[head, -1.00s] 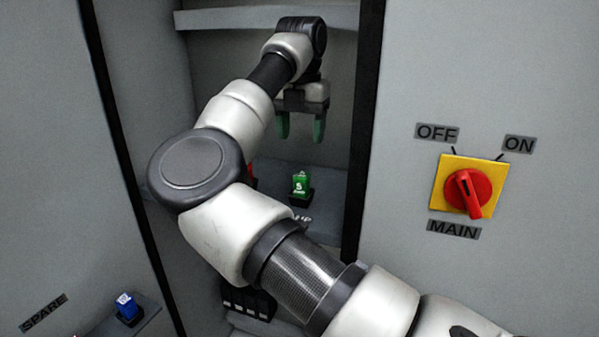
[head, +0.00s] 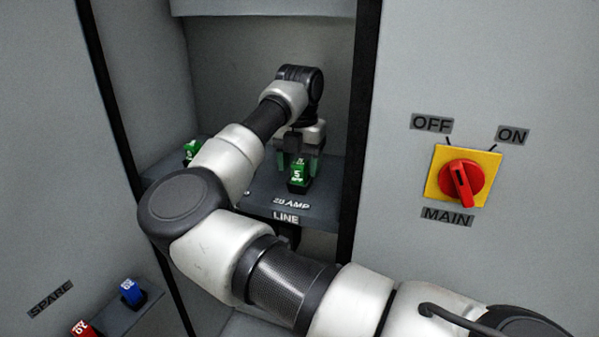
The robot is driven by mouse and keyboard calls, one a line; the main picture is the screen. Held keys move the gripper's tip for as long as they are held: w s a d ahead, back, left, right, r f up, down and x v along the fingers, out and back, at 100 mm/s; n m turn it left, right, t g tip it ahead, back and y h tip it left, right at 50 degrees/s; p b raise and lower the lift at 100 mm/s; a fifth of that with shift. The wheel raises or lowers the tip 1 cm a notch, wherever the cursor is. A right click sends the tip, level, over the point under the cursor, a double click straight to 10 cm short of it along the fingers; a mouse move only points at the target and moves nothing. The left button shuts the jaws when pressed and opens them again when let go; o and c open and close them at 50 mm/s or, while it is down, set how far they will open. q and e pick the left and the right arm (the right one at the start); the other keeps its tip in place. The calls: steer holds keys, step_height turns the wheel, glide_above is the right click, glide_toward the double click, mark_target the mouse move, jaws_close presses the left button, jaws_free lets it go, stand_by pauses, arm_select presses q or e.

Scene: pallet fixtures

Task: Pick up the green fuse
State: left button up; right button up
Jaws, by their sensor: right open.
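A green fuse (head: 300,172) marked 5 stands upright in a black holder on the grey shelf inside the cabinet. My right gripper (head: 297,166) is open and points down at the fuse. One green-tipped finger shows on each side of it in the head view. Whether the fingers touch the fuse or stand a little behind it, I cannot tell. A second green fuse (head: 192,149) is on the same shelf farther left, partly hidden by my right arm. My left gripper is out of view.
The shelf front (head: 315,211) carries AMP and LINE labels. A cabinet post stands close right of my gripper. A red MAIN switch (head: 461,184) is on the right panel. A blue fuse (head: 131,291) and a red fuse (head: 84,328) sit at the SPARE ledge, lower left.

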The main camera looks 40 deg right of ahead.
steer(key=c, duration=1)
